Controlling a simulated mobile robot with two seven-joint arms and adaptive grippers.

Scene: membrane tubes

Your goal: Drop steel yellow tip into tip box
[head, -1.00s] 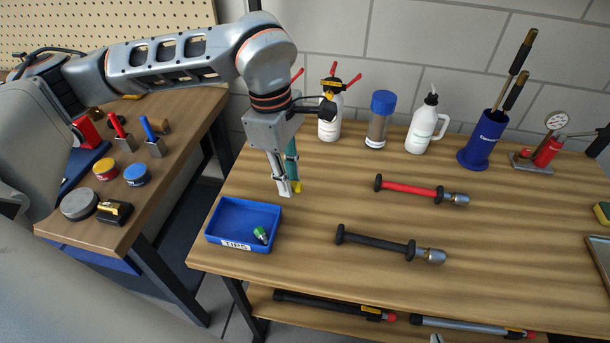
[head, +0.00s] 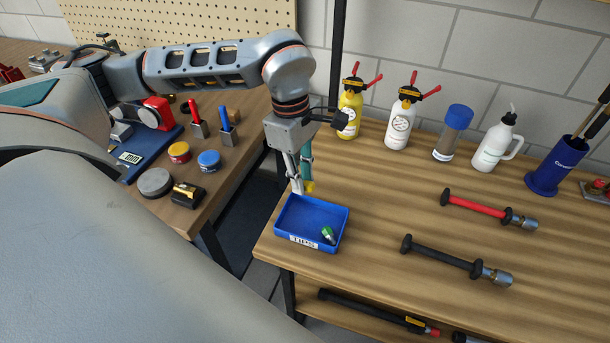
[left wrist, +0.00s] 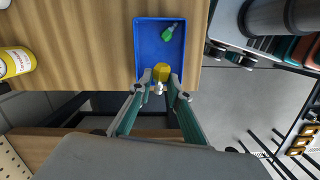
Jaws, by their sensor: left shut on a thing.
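The blue tip box (head: 284,224), labelled TIPS, stands at the front left corner of the wooden table. A green-banded tip (head: 328,235) lies inside it at the right; it also shows in the left wrist view (left wrist: 167,33). My left gripper (head: 304,190) points down over the box's back edge. It is shut on the yellow tip (left wrist: 161,72), whose yellow part shows between the fingertips in the left wrist view, with a metal end below it. In that view the yellow tip overlaps the near edge of the box. My right gripper is not in view.
A red-handled tool (head: 488,208) and a black-handled tool (head: 455,259) lie to the right. Bottles, including a yellow one (head: 352,108) and a white one (head: 399,123), stand at the back. A second bench (head: 236,162) is to the left, across a gap.

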